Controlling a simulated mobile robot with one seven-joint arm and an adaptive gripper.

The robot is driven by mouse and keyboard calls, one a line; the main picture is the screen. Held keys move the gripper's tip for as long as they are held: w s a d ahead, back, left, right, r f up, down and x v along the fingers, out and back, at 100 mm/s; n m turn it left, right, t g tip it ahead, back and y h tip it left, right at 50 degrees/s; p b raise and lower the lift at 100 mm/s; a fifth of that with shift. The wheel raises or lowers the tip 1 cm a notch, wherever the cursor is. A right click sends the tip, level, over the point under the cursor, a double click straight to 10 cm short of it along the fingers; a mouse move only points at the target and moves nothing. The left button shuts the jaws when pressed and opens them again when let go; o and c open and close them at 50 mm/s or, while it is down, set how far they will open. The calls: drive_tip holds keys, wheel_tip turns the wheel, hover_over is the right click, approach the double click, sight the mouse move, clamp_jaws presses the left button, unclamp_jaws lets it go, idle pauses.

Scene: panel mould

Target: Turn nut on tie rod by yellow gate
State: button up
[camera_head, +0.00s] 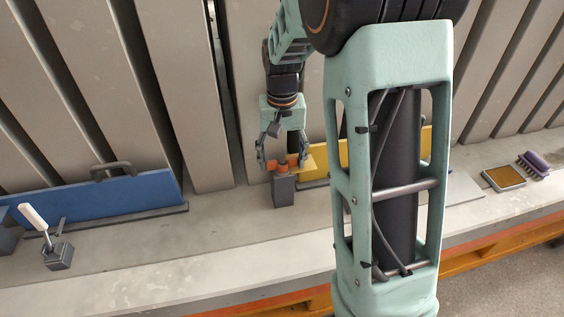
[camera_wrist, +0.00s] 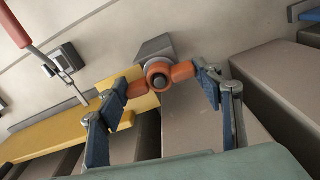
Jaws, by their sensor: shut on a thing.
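The orange wing nut (camera_wrist: 159,77) sits on the tie rod, whose dark end (camera_wrist: 160,83) shows in the middle of the nut's ring. In the head view the nut (camera_head: 283,165) is on top of a grey block (camera_head: 284,190) beside the yellow gate (camera_head: 309,160). The yellow gate also shows at the left of the wrist view (camera_wrist: 60,133). My gripper (camera_wrist: 165,84) is shut on the nut, with one blue-padded finger at each wing. In the head view my gripper (camera_head: 283,163) reaches down over the nut from behind.
A blue gate (camera_head: 100,200) with a dark handle stands at the left, near a white-handled clamp (camera_head: 48,235). A sponge-like block (camera_head: 503,177) and a purple brush (camera_head: 533,164) lie at the right. A red-handled clamp (camera_wrist: 40,50) is near the yellow gate. Grey panels (camera_head: 180,90) stand behind.

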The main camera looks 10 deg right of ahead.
sight(283, 161)
drive_tip(key=m, duration=0.3)
drive_tip(key=shift+p, duration=0.35)
drive_tip(key=shift+c, duration=0.2)
drive_tip(key=shift+m, duration=0.3)
clamp_jaws()
drive_tip(key=o, duration=1.1)
unclamp_jaws()
drive_tip(key=shift+c, duration=0.2)
wheel_tip(283, 161, up, 12)
